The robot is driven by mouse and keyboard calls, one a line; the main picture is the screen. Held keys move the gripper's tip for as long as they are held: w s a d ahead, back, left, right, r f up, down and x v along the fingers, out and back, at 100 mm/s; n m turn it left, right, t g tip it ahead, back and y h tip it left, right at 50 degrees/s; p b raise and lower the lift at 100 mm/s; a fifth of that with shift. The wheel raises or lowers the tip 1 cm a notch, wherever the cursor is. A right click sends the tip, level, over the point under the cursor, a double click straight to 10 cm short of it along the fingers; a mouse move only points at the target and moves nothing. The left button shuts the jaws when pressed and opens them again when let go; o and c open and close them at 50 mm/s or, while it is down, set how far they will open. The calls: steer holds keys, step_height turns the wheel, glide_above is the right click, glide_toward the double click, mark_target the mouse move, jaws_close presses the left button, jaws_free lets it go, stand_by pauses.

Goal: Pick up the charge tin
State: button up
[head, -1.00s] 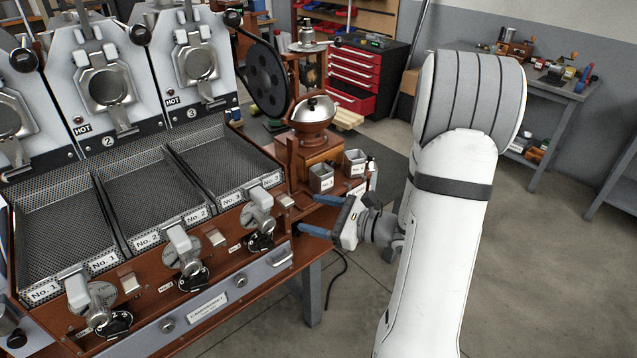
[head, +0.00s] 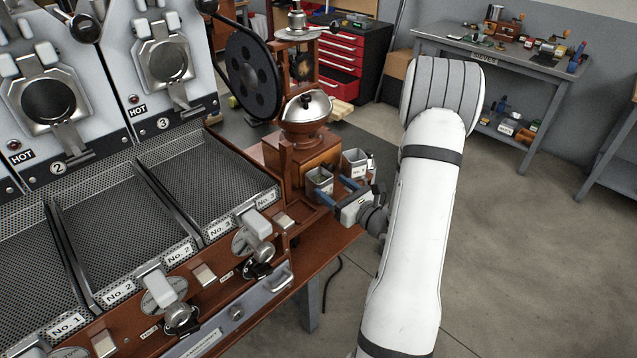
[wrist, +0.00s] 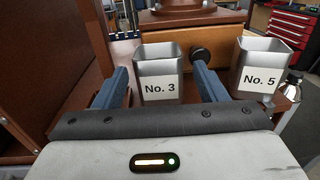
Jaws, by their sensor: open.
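Two small square metal tins stand on the wooden ledge beside the grinder; which one is the charge tin I cannot tell. The tin labelled No. 3 (wrist: 160,73) is in the middle of the wrist view, and it also shows in the head view (head: 319,180). The tin labelled No. 5 (wrist: 264,67) is to its right, also visible in the head view (head: 355,162). My gripper (wrist: 160,82) is open, its blue fingers either side of the No. 3 tin in the wrist view. The head view shows the gripper (head: 335,191) close in front of that tin; contact cannot be told.
The wooden grinder (head: 302,150) stands just behind the tins. A small bottle (wrist: 291,88) is right of the No. 5 tin. The roaster's mesh trays (head: 215,180) and levers lie to the left. The floor at right is open.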

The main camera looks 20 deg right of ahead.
mark_target(327, 182)
steer(key=x, duration=0.2)
steer(key=p+x, duration=0.1)
steer(key=x, duration=0.3)
steer(key=shift+a+r+p, duration=0.15)
steer(key=shift+r+p, duration=0.1)
steer(key=shift+p, duration=0.05)
steer(key=shift+c, duration=0.4)
steer(key=shift+s, duration=0.1)
steer(key=c, duration=0.8)
